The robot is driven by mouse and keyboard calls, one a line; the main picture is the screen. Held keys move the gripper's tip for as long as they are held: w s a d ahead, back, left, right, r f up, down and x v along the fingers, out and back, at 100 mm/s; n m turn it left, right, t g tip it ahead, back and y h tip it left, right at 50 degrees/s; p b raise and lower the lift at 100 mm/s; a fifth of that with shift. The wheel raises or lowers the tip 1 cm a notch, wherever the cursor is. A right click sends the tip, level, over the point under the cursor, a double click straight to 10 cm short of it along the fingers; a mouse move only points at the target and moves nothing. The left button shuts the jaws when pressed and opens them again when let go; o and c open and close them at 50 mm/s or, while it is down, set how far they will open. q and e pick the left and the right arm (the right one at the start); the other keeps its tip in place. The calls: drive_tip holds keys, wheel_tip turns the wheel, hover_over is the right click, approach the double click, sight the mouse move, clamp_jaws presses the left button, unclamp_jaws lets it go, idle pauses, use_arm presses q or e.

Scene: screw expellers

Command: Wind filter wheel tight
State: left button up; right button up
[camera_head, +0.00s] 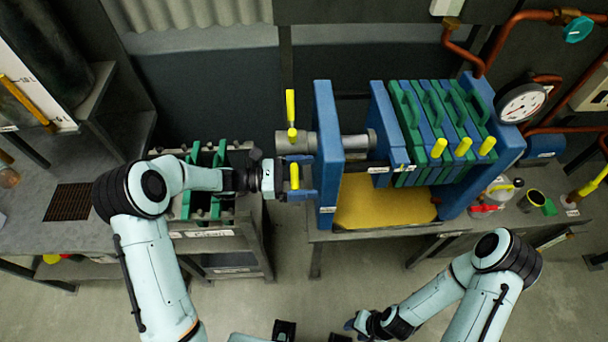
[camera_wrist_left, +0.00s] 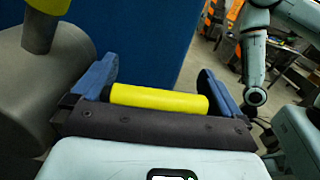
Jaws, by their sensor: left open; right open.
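The filter wheel sits on a thick grey screw shaft (camera_head: 353,142) at the left end of the blue filter press frame (camera_head: 326,150). One yellow handle (camera_head: 290,106) stands up above the hub. A second yellow handle (camera_head: 294,176) lies lower, at my left gripper (camera_head: 306,177). In the left wrist view, a yellow bar (camera_wrist_left: 158,100) lies between the two blue fingers of the open left gripper (camera_wrist_left: 160,78); whether they touch it is unclear. Part of the wheel is hidden. My right gripper (camera_head: 352,325) is open, low in the head view and away from the press.
Green and blue filter plates (camera_head: 440,120) with yellow grips fill the press's right side, above a yellow tray (camera_head: 385,205). A rack of green-handled plates (camera_head: 205,185) stands behind my left forearm. Copper pipes and a gauge (camera_head: 522,103) are at right. Front floor is clear.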

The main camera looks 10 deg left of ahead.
use_arm(q)
drive_tip(key=c, duration=1.2)
drive_tip(key=shift+w+a+f+m+b, duration=0.1)
drive_tip(key=shift+w+f+m+b, duration=0.15)
drive_tip(key=shift+f+m+b, duration=1.1)
drive_tip(key=shift+w+a+f+m+b, duration=0.15)
drive_tip(key=shift+f+m+b, duration=0.6)
drive_tip(key=shift+b, duration=1.25)
drive_tip(key=shift+w+d+f+m+b, duration=0.1)
drive_tip(key=shift+w+f+m+b, duration=0.2)
drive_tip(key=shift+f+m+b, duration=1.05)
use_arm(e)
wheel_tip(320, 180, down, 10)
drive_tip(key=s, duration=0.2)
drive_tip(key=shift+s+b, duration=0.3)
use_arm(q)
drive_tip(key=shift+a+r, duration=0.1)
drive_tip(key=shift+r, duration=0.3)
use_arm(e)
drive_tip(key=shift+f, duration=0.1)
use_arm(q)
drive_tip(key=o, duration=1.2)
